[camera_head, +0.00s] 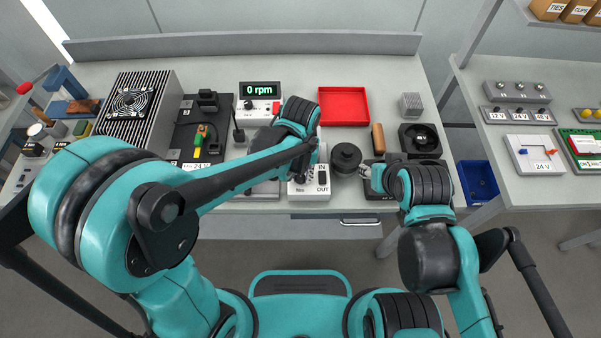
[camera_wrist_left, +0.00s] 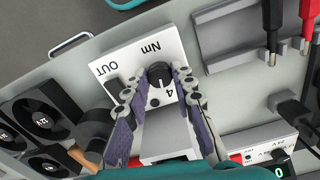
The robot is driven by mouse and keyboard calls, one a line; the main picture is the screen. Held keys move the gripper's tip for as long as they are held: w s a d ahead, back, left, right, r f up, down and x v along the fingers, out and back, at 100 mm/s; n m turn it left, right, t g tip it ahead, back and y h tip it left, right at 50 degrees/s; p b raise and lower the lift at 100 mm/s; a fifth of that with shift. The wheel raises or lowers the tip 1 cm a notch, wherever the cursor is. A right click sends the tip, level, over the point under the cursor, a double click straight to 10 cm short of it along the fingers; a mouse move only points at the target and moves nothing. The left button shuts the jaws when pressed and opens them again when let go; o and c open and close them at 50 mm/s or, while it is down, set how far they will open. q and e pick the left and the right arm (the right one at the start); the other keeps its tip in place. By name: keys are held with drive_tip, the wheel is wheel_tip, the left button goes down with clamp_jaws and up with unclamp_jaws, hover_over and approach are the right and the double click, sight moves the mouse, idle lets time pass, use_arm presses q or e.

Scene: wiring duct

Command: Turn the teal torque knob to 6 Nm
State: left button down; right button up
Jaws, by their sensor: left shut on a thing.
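A white box (camera_wrist_left: 128,62) marked Nm and OUT carries a round knob (camera_wrist_left: 158,72). The knob looks black here, not teal, and the digit 4 shows beside it. My left gripper (camera_wrist_left: 160,80) is shut on the knob, with one finger on each side. In the head view the box (camera_head: 311,192) stands near the front edge of the bench, and my left gripper (camera_head: 302,174) reaches down onto it, hiding most of the knob. I cannot read the pointer setting. My right gripper (camera_head: 374,179) is right of the box; its jaws are too small to judge.
A dark round object (camera_head: 346,158) stands just right of the box. A red tray (camera_head: 343,106) and a meter reading 0 rpm (camera_head: 260,91) are behind. A brown handle (camera_head: 378,138) and a black fan (camera_head: 420,140) lie to the right.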

sight(300, 177)
use_arm(q)
drive_tip(key=m, duration=1.1)
drive_tip(key=shift+m, duration=0.4)
idle(0.3)
drive_tip(key=c, duration=1.3)
unclamp_jaws()
drive_tip(key=shift+o, duration=0.2)
drive_tip(key=shift+r, duration=0.1)
wheel_tip(300, 177, up, 12)
